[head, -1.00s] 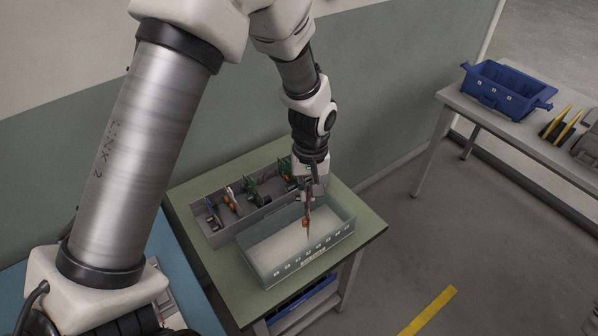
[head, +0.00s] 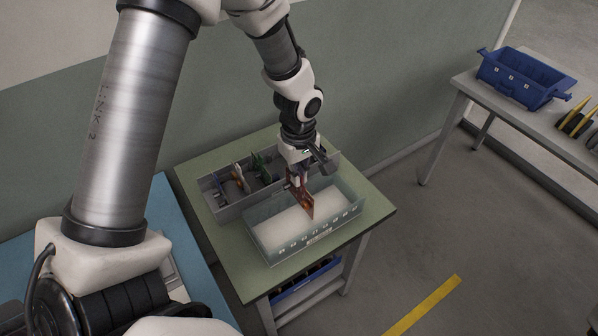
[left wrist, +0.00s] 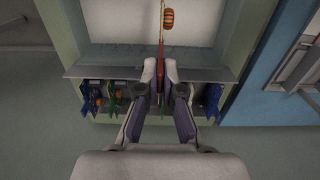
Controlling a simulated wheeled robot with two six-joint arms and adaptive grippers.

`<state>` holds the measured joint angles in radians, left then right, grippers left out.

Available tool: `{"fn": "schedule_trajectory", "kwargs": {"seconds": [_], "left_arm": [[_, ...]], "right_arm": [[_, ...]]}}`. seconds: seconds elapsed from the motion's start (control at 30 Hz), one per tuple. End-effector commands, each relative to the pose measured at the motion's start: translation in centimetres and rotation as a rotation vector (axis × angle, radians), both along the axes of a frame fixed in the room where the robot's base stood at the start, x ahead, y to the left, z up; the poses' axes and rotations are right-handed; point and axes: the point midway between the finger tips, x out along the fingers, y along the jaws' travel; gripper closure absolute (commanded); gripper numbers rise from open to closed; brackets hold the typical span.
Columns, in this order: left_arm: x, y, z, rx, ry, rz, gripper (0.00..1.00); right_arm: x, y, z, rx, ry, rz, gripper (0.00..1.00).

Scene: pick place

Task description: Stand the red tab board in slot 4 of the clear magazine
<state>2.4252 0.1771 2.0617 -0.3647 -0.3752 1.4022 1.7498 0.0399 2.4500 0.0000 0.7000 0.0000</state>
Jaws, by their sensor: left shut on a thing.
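The red tab board (head: 301,201) is held upright in my left gripper (head: 297,174), its lower part inside or just above the clear magazine (head: 287,256). I cannot tell whether it touches the magazine floor or which slot it lines up with. The magazine's whitish floor lies beyond the fingertips. Small labels run along its front wall, too small to read. My right gripper is not in view.
A grey rack (head: 224,207) with several boards, among them a green one (head: 263,168), stands behind the magazine on the green table (head: 362,227). A blue crate (head: 525,83) sits on a separate bench at right. The table's right corner is clear.

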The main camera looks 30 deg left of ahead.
Motion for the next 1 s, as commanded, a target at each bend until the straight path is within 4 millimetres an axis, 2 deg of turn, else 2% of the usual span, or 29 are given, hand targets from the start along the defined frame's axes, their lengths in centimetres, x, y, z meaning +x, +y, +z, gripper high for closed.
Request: {"fn": "schedule_trajectory", "kwargs": {"seconds": [0.03,0.27,0.4,1.0], "left_arm": [[0.0,0.0,-0.9,0.000,0.000,0.000,1.00],[0.0,0.0,-3.0,0.000,0.000,-0.001,1.00],[0.0,0.0,-2.6,0.000,0.000,0.000,1.00],[-0.1,-0.1,-3.4,0.000,0.000,0.000,1.00]], "right_arm": [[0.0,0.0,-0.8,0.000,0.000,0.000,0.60],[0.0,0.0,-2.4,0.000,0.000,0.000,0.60],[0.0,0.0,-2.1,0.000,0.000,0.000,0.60],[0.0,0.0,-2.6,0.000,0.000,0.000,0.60]]}}
